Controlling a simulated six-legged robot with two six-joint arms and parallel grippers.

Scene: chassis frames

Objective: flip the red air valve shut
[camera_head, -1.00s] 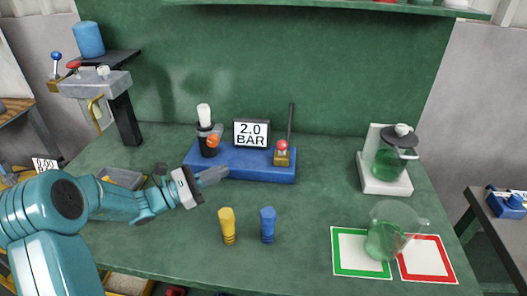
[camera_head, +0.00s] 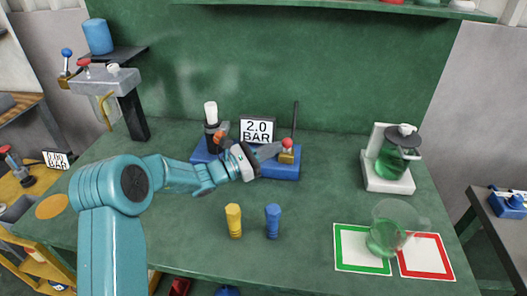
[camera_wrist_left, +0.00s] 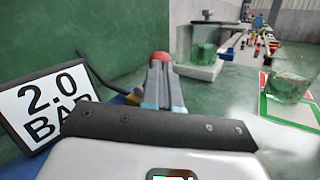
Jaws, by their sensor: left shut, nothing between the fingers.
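The red air valve (camera_head: 287,144) is a red knob on a small brass body at the right end of the blue base (camera_head: 285,172). A thin black rod stands upright just behind it. My left gripper (camera_head: 277,149) is shut and empty, its tips close to the left side of the valve. In the left wrist view the red knob (camera_wrist_left: 161,57) shows just past my fingertips (camera_wrist_left: 163,88). I cannot tell whether they touch it. The fingers hide most of the valve's body there. My right gripper is not in view.
A "2.0 BAR" sign (camera_head: 257,130) stands behind my left wrist. A black holder with a white top (camera_head: 211,112) is left of it. Yellow (camera_head: 233,221) and blue (camera_head: 272,222) pegs stand in front. A glass jug (camera_head: 386,236) and a white-based device (camera_head: 388,184) stand to the right.

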